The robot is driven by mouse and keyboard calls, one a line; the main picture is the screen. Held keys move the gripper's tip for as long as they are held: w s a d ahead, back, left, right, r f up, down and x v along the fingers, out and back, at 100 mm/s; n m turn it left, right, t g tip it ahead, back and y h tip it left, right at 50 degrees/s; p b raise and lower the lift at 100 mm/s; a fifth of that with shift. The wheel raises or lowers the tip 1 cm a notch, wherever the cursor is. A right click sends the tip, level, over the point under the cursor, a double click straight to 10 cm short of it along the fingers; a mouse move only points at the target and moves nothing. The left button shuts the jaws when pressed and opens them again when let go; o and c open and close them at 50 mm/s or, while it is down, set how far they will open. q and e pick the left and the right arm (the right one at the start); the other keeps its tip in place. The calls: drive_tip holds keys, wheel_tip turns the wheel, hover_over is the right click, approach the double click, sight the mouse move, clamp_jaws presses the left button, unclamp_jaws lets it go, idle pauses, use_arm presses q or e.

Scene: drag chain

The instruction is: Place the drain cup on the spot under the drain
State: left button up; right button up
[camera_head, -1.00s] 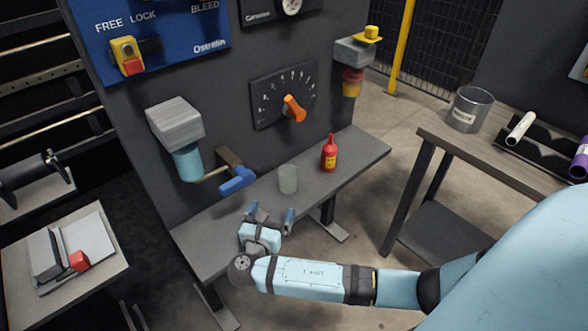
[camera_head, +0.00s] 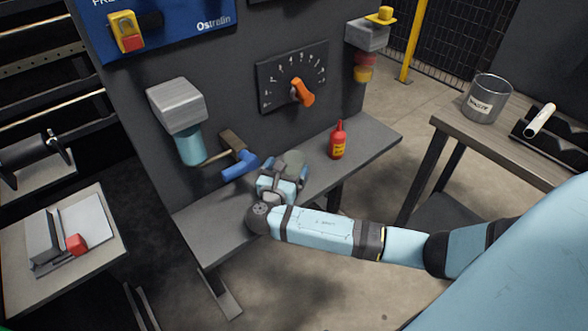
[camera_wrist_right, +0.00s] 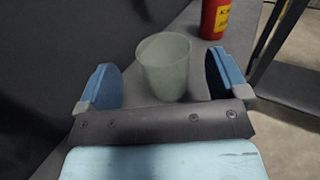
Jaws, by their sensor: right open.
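The drain cup (camera_head: 293,160) is a translucent greenish cup standing upright on the grey shelf (camera_head: 355,150), partly hidden by my right gripper in the head view. In the right wrist view the cup (camera_wrist_right: 165,66) is just ahead of and between the blue fingers. My right gripper (camera_head: 284,178) is open and empty; its fingers (camera_wrist_right: 163,82) do not appear to touch the cup. The drain seems to be the pipe with the blue handle (camera_head: 240,165) on the dark panel, left of the cup. A marked spot under it cannot be made out. My left gripper is not in view.
A red bottle (camera_head: 337,141) stands on the shelf right of the cup, and also shows in the wrist view (camera_wrist_right: 214,18). A grey-and-teal filter unit (camera_head: 178,110) juts out at the left. The shelf's left end is clear.

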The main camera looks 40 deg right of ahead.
sight(294, 158)
drive_tip(key=b+x, duration=0.1)
drive_tip(key=x, duration=0.3)
drive_tip(key=shift+d+f, duration=0.15)
drive_tip(key=shift+d, duration=0.25)
drive_tip(key=c, duration=1.1)
drive_tip(key=shift+o, duration=0.2)
